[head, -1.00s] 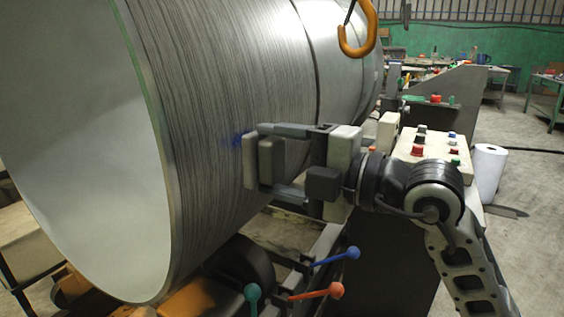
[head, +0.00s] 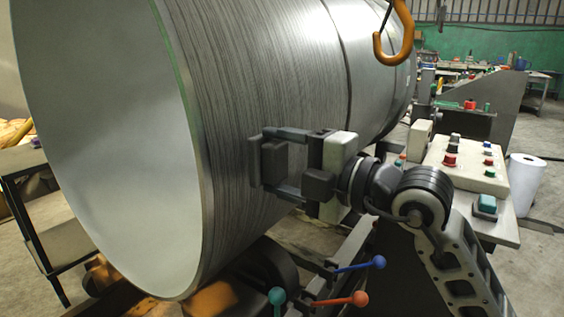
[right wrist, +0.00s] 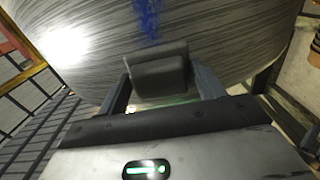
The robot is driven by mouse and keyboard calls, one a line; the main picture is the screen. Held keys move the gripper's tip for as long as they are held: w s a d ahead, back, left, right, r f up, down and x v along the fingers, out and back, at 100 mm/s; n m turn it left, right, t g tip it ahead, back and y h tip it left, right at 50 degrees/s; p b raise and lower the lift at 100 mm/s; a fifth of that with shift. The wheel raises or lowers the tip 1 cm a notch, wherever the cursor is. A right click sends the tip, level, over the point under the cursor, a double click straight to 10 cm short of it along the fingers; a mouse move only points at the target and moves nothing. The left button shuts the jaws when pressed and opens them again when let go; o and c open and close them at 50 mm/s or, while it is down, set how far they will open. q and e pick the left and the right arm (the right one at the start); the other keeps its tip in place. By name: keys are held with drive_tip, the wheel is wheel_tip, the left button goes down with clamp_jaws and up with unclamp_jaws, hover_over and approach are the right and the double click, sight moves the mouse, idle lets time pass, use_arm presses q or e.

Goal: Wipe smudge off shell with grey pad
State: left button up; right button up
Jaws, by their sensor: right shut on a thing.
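The shell (head: 235,90) is a large grey metal cylinder with brushed streaks and an open end facing left. My right gripper (head: 273,162) is shut on the grey pad (head: 254,165), a dark block with a flat face toward the shell's side. The pad also shows in the right wrist view (right wrist: 158,72), between the two fingers. It is at or very near the shell; I cannot tell if it touches. The blue smudge (right wrist: 148,18) shows on the shell beyond the pad in the right wrist view. In the head view I cannot see the smudge. My left gripper is out of view.
An orange hook (head: 380,48) hangs at upper right. A control box (head: 468,165) with coloured buttons stands right of my right gripper. Levers with blue (head: 379,262), red (head: 360,298) and teal (head: 277,296) knobs stick out below. A white roll (head: 527,182) stands at far right.

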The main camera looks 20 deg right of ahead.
drive_tip(key=shift+p+x, duration=0.4)
drive_tip(key=shift+x, duration=0.55)
drive_tip(key=shift+d, duration=0.1)
